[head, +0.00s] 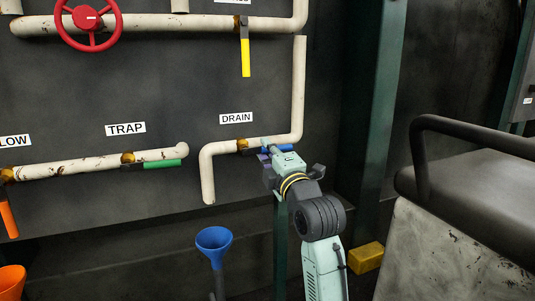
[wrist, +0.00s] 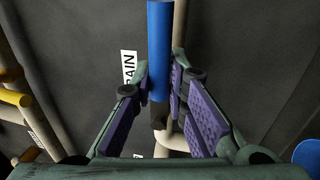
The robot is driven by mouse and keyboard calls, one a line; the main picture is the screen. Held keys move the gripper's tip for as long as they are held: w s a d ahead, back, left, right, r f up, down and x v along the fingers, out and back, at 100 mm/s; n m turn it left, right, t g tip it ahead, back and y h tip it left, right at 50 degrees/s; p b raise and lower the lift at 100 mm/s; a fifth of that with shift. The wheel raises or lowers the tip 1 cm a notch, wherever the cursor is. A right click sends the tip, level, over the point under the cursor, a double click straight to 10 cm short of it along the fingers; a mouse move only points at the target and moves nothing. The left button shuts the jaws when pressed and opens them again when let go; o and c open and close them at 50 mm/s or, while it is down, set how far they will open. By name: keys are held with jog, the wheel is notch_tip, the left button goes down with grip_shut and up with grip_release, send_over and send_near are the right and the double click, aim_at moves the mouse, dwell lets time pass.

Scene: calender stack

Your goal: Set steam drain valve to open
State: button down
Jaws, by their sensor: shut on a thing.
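The DRAIN label (head: 236,118) is on the dark wall above a cream pipe (head: 224,149). The drain valve's blue handle (head: 288,148) lies about level, along the pipe, pointing right from a rusty fitting (head: 243,146). My gripper (head: 268,150) reaches up to it from below right and hides part of it. In the wrist view the blue handle (wrist: 159,50) runs between the purple-padded fingers of my gripper (wrist: 160,88), which are shut on it near its dark base (wrist: 158,115).
A yellow lever (head: 245,58) hangs down above. A green lever (head: 162,164) sits level on the TRAP pipe to the left. A blue funnel (head: 214,243) stands below left. A green post (head: 372,120) and a dark seat (head: 475,190) are at right.

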jog(key=shift+r, duration=0.2)
jog(key=c, duration=1.6)
grip_release()
jog(key=shift+f, duration=0.1)
jog(key=v, duration=1.2)
